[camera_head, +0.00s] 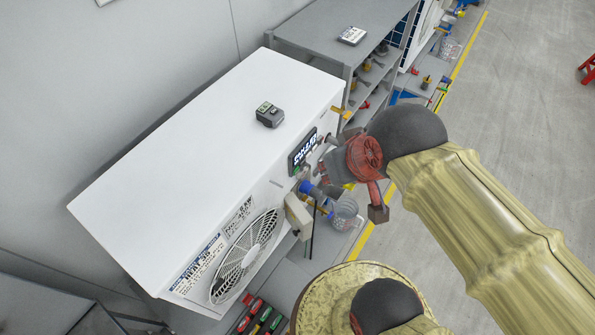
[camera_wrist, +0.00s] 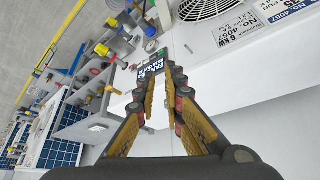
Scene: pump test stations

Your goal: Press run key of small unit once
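The white cabinet unit (camera_head: 190,150) has a fan grille and a dark display panel (camera_head: 303,150) on its front face. In the wrist view the panel (camera_wrist: 152,66) appears just beyond my fingertips, with a green key-like spot (camera_wrist: 163,52) beside it. The label beside the fan (camera_wrist: 255,25) reads 6 kW and No. 4057. My gripper (camera_wrist: 165,78) points at the panel, its two yellow fingers apart with nothing between them. In the head view my gripper (camera_head: 326,158) is close in front of the panel; contact cannot be told. The run key's marking is too small to read.
A small grey handheld device (camera_head: 270,114) lies on the cabinet top. Blue-handled pipe fittings (camera_head: 312,190) and a wire basket (camera_head: 344,212) are below my gripper. A grey shelf (camera_head: 330,30) stands behind. Open floor (camera_head: 500,110) lies to the right.

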